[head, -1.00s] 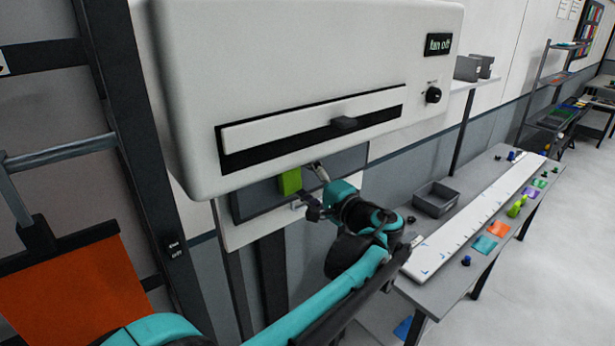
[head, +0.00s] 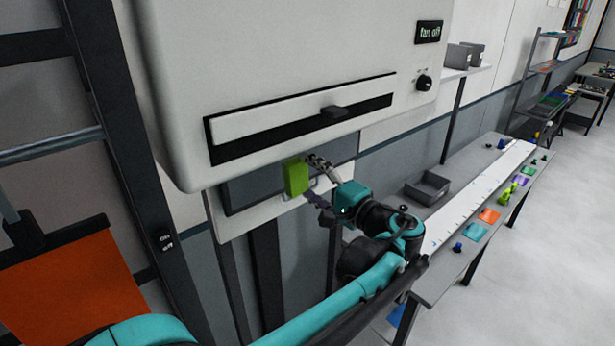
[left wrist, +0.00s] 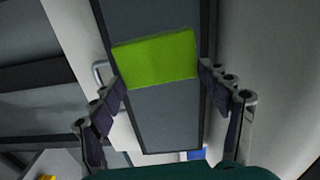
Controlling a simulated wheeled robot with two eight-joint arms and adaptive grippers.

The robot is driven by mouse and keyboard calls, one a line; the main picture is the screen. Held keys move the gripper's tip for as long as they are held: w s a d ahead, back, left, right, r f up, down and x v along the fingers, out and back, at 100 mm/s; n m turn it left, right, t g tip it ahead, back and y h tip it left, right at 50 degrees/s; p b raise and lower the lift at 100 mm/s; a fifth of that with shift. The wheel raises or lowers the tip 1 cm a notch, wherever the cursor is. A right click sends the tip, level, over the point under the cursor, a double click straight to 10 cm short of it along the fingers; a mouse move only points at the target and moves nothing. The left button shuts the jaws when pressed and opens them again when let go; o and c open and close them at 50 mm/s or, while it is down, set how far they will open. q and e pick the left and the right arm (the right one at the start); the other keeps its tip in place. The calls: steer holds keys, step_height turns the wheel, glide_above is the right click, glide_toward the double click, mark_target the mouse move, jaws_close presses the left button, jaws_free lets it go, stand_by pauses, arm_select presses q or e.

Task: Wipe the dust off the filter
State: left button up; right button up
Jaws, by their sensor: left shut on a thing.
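The filter looks to be the grey panel in a dark frame (head: 255,190), set on a white board under a big white unit. In the left wrist view the grey panel (left wrist: 155,120) runs up between the fingers. My left gripper (head: 311,180) is shut on a bright green block (head: 295,177), which is over the panel near its right part. In the left wrist view the block (left wrist: 155,58) sits between the two fingers. I cannot tell whether it touches the panel. I cannot make out dust. My right gripper is not in view.
The white unit (head: 300,60) overhangs the panel closely, with a slot, a knob (head: 424,83) and a "fan off" display (head: 428,32). A dark post (head: 130,120) stands left. A table with a grey bin (head: 427,186) and small coloured items is at right. Floor is clear farther right.

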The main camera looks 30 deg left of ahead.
arm_select(q)
steer(key=shift+v, duration=1.5)
